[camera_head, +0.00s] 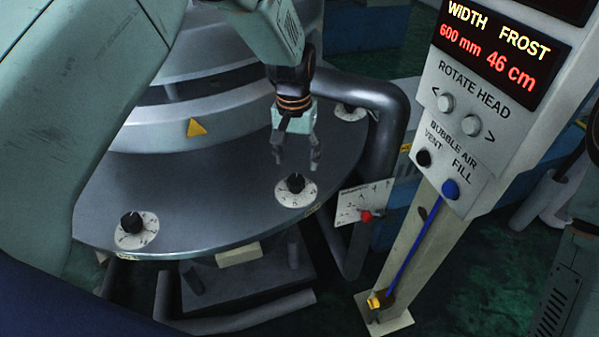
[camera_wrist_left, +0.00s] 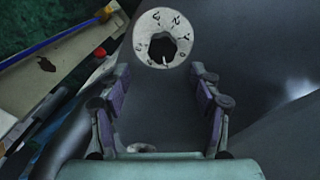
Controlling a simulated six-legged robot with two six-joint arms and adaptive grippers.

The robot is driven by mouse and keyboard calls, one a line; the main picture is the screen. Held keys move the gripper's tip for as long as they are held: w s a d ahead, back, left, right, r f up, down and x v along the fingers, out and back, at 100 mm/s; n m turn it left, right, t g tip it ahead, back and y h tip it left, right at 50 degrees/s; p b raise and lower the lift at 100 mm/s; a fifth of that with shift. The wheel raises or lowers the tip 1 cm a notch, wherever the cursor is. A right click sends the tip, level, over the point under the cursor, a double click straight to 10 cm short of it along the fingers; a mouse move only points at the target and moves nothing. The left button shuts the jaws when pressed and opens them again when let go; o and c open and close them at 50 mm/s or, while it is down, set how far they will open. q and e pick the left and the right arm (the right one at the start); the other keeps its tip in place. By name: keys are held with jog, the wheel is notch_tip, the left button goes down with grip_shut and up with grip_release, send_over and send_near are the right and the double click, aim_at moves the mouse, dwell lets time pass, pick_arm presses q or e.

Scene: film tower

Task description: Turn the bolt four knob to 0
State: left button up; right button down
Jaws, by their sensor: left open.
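Several black knobs on white dials sit on the dark curved tabletop. One knob (camera_head: 131,222) is at the left and another (camera_head: 295,183) is in the middle. A third dial (camera_head: 350,110) is at the back right. I cannot read which is bolt four. My left gripper (camera_head: 296,155) hangs open and empty, pointing down just above and behind the middle knob. In the left wrist view the open fingers (camera_wrist_left: 160,85) frame bare tabletop, with one dial's knob (camera_wrist_left: 163,48) just beyond the fingertips. My right gripper is out of view.
A control post with a display (camera_head: 500,50), buttons and a blue lever (camera_head: 425,230) stands at right. A small panel with a red knob (camera_head: 366,215) is beside the tabletop's right edge. A thick dark pipe (camera_head: 385,150) curves around the back right. The tabletop between the dials is clear.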

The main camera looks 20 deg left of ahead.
aim_at(296, 179)
pick_arm(q)
jog(key=f, duration=0.5)
jog(key=shift+s+a+f, duration=0.1)
jog(key=shift+s+a, duration=0.25)
jog(key=shift+w+d+f, duration=0.1)
jog(key=shift+d+f, duration=0.05)
jog(key=shift+f, duration=0.45)
jog(key=shift+w+d, duration=0.1)
jog(key=shift+d, duration=0.15)
jog(key=shift+a, duration=0.3)
jog(key=c, duration=0.4)
jog(key=shift+d, duration=0.25)
jog(key=c, duration=0.4)
jog(key=shift+a, duration=0.1)
jog(key=c, duration=0.4)
